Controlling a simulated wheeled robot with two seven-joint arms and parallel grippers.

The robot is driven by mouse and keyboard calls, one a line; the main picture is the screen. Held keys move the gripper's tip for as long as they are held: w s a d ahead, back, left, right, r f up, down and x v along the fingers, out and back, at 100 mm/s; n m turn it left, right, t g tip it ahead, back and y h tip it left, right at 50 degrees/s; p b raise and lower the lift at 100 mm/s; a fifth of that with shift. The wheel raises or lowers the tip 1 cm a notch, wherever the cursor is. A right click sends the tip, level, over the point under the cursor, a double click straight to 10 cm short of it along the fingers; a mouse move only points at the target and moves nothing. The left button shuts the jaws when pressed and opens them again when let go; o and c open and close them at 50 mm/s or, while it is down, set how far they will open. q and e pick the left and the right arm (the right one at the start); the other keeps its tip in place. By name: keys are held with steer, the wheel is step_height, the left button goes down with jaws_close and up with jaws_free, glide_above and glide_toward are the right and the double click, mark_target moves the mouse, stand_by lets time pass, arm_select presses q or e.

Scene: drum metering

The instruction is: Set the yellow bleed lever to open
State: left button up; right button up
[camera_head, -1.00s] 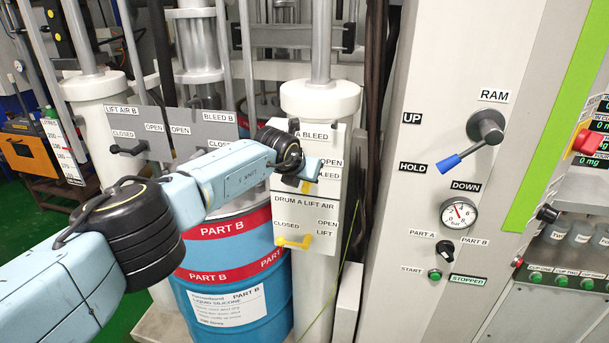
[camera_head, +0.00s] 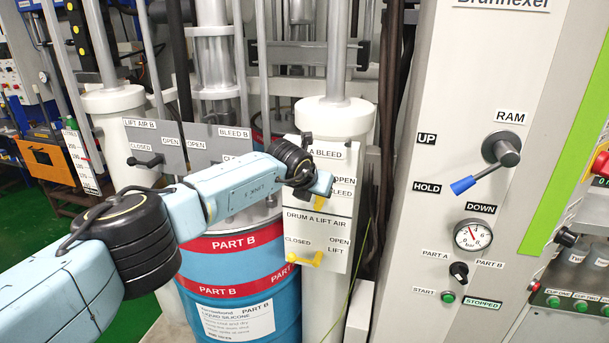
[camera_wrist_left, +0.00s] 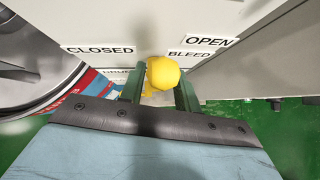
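The yellow bleed lever (camera_head: 319,202) is on the upper part of the white drum A panel. In the head view only a small yellow piece shows below my left gripper (camera_head: 322,184). In the left wrist view the lever's round yellow knob (camera_wrist_left: 163,73) sits between the two green fingers of my left gripper (camera_wrist_left: 161,88), which appear to press it on both sides. CLOSED is to the left of the knob and OPEN BLEED to its right. The lever's pivot is hidden. My right gripper is in neither view.
A second yellow lever (camera_head: 305,258), for drum A lift air, is just below. A blue PART B drum (camera_head: 240,275) stands below my left arm. A grey panel (camera_head: 200,143) with black levers is at the left. The ram column (camera_head: 440,200) stands at the right.

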arm_select(q)
steer(key=b+v, duration=0.2)
steer(key=v, duration=1)
steer(key=shift+s, duration=0.1)
